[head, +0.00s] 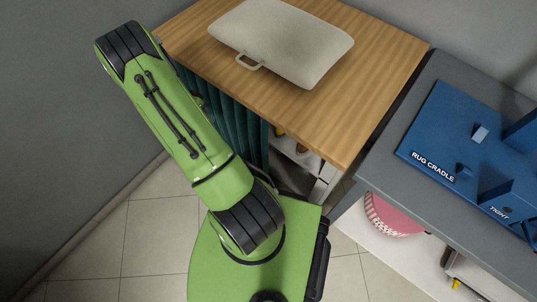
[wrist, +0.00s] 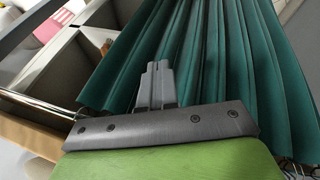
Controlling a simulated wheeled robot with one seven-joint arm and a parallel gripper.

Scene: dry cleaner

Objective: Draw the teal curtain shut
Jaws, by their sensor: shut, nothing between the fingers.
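The teal curtain (wrist: 215,55) hangs in pleats and fills the middle and right of the wrist view. In the head view the curtain (head: 240,128) shows under the wooden counter top, partly hidden behind my arm. It covers the left part of the opening, and the right part is uncovered, with shelves showing. My gripper (wrist: 157,70) is shut and empty, its fingers in front of the curtain near its left part in the wrist view. I cannot tell whether the fingers touch the cloth. In the head view my gripper is hidden behind my arm.
The wooden counter top (head: 385,50) carries a beige padded case (head: 285,42) with a handle. To its right is a grey table (head: 400,120) with a blue rug cradle (head: 450,130). A pink round basket (head: 392,215) sits below. Tiled floor (head: 150,225) is clear at left.

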